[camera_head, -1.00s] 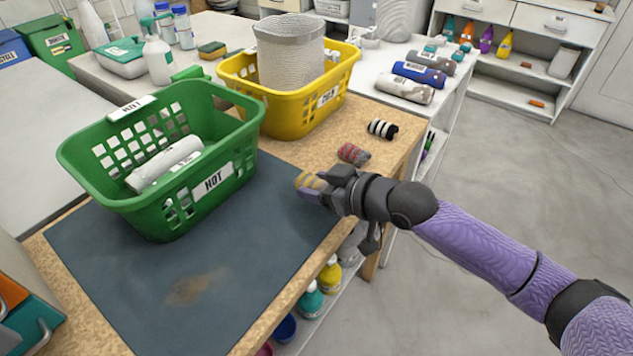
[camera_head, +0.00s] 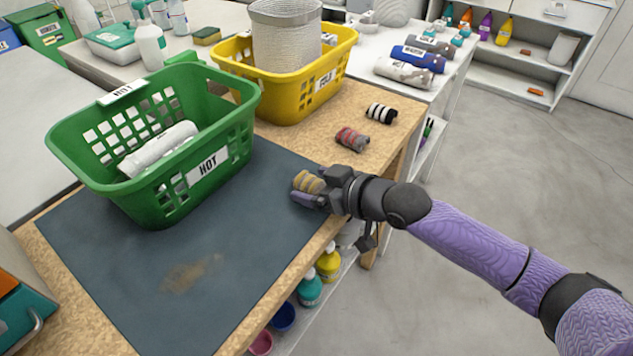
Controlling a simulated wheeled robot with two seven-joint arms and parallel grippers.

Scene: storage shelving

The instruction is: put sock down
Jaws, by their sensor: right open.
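A rolled sock with yellow and grey stripes (camera_head: 308,182) is at the right edge of the dark mat (camera_head: 235,245). My right gripper (camera_head: 312,188) is open around or right beside this sock; the fingers partly hide it. A red and grey striped sock (camera_head: 352,139) and a black and white striped sock (camera_head: 381,113) lie on the wooden tabletop behind it. The green basket labelled HOT (camera_head: 208,168) stands at the left on the mat and holds a white roll (camera_head: 160,148). My left gripper is not in view.
A yellow basket (camera_head: 292,98) with a pale mesh cylinder (camera_head: 285,38) stands at the back of the table. Rolled towels (camera_head: 418,60) lie on a white table behind. Bottles (camera_head: 328,262) stand on a shelf under the front edge. The mat's front is clear apart from a brown stain.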

